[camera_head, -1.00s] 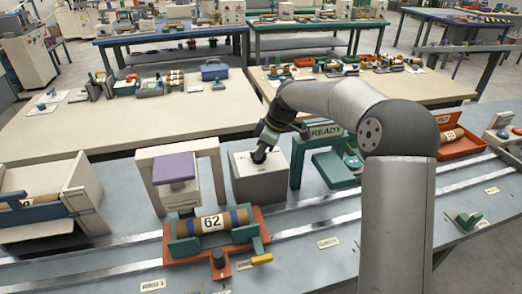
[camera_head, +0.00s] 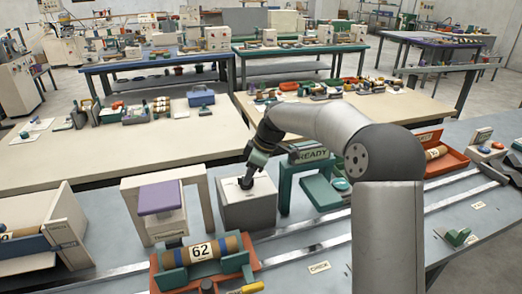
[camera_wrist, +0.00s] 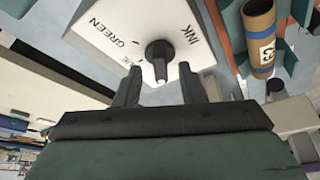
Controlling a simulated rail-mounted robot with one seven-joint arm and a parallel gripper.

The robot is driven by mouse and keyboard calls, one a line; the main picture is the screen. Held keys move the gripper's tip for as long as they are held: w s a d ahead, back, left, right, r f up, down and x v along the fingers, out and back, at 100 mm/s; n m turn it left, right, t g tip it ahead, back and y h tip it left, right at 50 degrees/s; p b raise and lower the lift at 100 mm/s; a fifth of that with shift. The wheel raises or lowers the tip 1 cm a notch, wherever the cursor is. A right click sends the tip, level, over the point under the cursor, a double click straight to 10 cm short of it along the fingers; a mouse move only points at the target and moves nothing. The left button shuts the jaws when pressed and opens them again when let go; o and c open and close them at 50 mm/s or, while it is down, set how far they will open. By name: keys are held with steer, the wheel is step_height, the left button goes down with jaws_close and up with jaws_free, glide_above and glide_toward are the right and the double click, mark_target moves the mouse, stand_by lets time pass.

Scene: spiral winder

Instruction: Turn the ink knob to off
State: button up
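The ink box (camera_head: 247,208) is a grey block with a pale top, standing on the near bench. Its black ink knob (camera_head: 245,183) sits on the top, just below my gripper (camera_head: 252,166). In the wrist view, the knob (camera_wrist: 159,52) has a white pointer end directed toward my gripper. The lettering INK and GREEN shows on the top, with another label partly hidden by the knob. My gripper (camera_wrist: 158,86) is open, its two dark fingers spread apart at either side of the knob's near end. I cannot tell whether either finger touches it.
A white stand with a purple block (camera_head: 160,198) is left of the box. A green frame marked READY (camera_head: 309,158) is close on the right. Metal rails run along the bench.

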steer(key=v, duration=1.6)
steer(key=s+d+f+m+h, duration=0.1)
steer(key=s+d+f+m, duration=0.2)
steer(key=s, duration=0.9)
steer(key=s+d+f+m+h, duration=0.1)
steer(key=s+d+f+m, duration=0.2)
steer(key=s+f+m, duration=0.4)
steer(key=s+d+f+m+h, duration=0.2)
steer(key=s+d+f+m, duration=0.2)
steer(key=s, duration=1.3)
step_height(320, 180, down, 4)
steer(key=shift+r+m+g, duration=0.1)
steer(key=shift+m+g, duration=0.2)
steer(key=shift+m, duration=0.4)
